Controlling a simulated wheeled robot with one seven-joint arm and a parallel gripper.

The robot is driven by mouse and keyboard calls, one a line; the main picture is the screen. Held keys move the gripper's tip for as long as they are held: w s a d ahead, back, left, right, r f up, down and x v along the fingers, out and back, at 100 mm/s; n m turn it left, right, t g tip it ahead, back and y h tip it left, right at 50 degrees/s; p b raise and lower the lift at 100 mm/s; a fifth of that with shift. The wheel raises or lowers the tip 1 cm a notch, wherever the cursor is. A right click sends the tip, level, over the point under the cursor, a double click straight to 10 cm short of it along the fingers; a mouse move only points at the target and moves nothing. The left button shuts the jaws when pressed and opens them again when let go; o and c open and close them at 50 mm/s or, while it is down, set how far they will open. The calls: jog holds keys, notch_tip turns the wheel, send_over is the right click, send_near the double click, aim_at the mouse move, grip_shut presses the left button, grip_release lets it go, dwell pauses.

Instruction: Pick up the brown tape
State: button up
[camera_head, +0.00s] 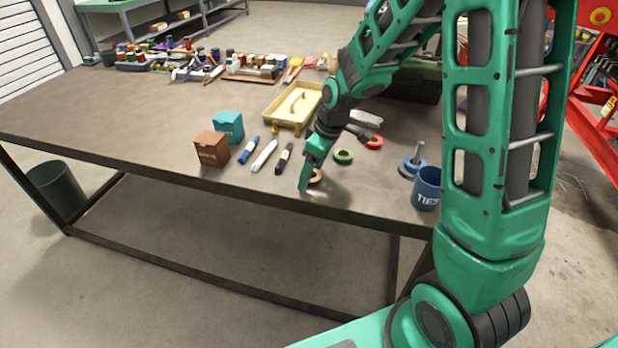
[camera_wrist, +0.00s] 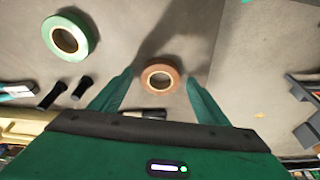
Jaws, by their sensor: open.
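The brown tape (camera_wrist: 176,72) is a small roll lying flat on the table. In the wrist view it sits between the spread fingertips of my gripper (camera_wrist: 160,80), with a gap on each side. In the head view the brown tape (camera_head: 316,176) is near the table's front edge, partly hidden by my gripper (camera_head: 304,186), which points down right beside it. My gripper is open and holds nothing.
A green tape (camera_head: 343,156) and a red tape (camera_head: 374,142) lie just behind. A blue cup (camera_head: 427,188) is at right. A yellow tray (camera_head: 294,104) lies behind.

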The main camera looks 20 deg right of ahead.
jog(key=c, duration=1)
jog(key=shift+r, duration=0.1)
